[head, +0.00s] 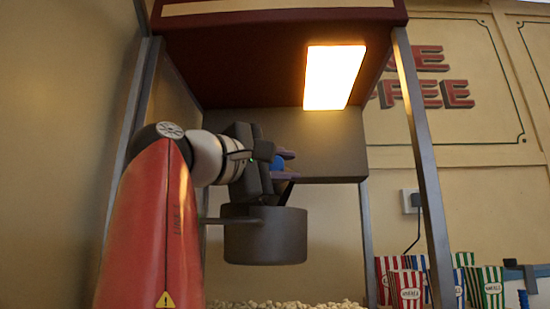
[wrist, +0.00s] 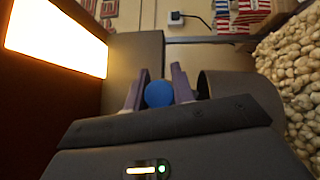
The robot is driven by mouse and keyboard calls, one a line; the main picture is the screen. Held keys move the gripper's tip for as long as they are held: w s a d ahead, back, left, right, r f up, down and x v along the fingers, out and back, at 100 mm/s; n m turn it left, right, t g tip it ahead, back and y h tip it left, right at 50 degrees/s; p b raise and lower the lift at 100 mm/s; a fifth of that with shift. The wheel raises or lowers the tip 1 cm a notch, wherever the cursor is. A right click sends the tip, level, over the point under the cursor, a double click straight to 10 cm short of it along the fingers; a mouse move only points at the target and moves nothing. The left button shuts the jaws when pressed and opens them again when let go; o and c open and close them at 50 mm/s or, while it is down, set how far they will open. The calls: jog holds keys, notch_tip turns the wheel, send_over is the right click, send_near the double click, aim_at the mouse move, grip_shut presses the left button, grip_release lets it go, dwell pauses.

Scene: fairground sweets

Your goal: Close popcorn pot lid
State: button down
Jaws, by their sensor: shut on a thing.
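The popcorn pot (head: 266,240) is a dark grey cylinder hanging inside the machine, with a side arm on its left. My gripper (head: 284,165) is just above the pot, with its purple fingers pointing right. It is shut on a round blue knob (head: 277,162). In the wrist view the blue knob (wrist: 158,93) sits between the two fingers, and the curved dark pot (wrist: 240,88) is to their right. A dark slanted piece (head: 287,192) shows between the gripper and the pot rim; my gripper hides most of it, so I cannot tell how far the lid is tilted.
A dark grey box (head: 330,150) hangs behind my gripper, below a bright lamp panel (head: 335,78). Metal posts (head: 424,170) frame the machine. Popcorn (head: 285,304) covers the floor beneath the pot. Striped popcorn boxes (head: 410,287) stand outside at the right.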

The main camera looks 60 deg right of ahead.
jog(key=shift+s+d+f+m+y, duration=0.15)
jog(key=shift+s+f+m+y, duration=0.15)
jog(key=shift+m+y, duration=0.25)
jog(key=shift+t, duration=0.3)
jog(key=c, duration=1.2)
grip_release()
jog(key=shift+o, duration=0.2)
